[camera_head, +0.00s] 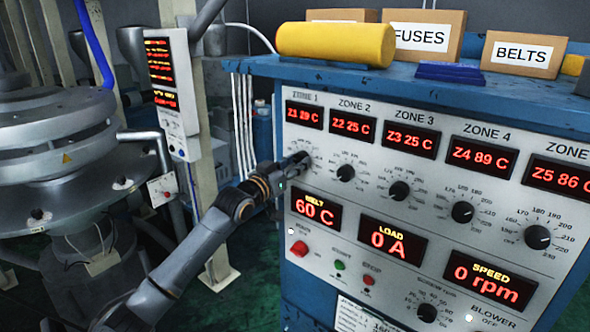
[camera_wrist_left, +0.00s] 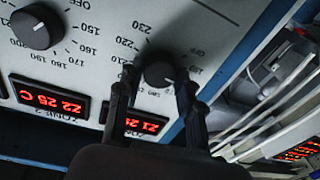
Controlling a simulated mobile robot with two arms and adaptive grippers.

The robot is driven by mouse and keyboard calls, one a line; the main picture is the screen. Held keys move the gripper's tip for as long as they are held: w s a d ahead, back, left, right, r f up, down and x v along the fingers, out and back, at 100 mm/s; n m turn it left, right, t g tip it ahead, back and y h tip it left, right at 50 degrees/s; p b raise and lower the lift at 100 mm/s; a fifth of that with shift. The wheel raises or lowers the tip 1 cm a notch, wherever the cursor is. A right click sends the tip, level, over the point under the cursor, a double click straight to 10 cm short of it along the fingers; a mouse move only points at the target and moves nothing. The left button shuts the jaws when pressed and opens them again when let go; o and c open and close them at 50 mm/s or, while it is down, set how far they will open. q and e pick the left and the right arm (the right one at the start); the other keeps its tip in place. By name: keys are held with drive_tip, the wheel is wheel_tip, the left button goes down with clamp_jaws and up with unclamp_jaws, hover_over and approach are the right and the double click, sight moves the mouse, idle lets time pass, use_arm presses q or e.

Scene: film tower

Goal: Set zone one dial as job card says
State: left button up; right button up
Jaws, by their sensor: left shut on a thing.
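The zone one dial (camera_wrist_left: 159,73) is a round black knob at the panel's left end. In the left wrist view it sits between the two fingers of my left gripper (camera_wrist_left: 157,82), which is shut on it. Printed numbers and OFF surround it; its exact setting is hard to read. In the head view my left gripper (camera_head: 298,162) covers most of this dial. The Z1 display (camera_head: 304,115) above it appears to read 29 C. A white printed sheet (camera_head: 358,318) at the bottom is too small and cut off to read. My right gripper is out of view.
The zone two dial (camera_head: 346,173) is close to the right, with more dials beyond. A red switch (camera_head: 299,248) and the red 60 C display (camera_head: 315,212) are below. A yellow roll (camera_head: 336,43) and boxes stand on top. A post with a display box (camera_head: 172,90) stands left.

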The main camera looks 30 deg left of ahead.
use_arm(q)
drive_tip(key=shift+m, duration=0.9)
drive_tip(key=shift+b, duration=0.3)
drive_tip(key=o, duration=1.2)
drive_tip(key=s, duration=1.2)
drive_tip(key=shift+a+f, duration=0.3)
drive_tip(key=shift+f, duration=0.1)
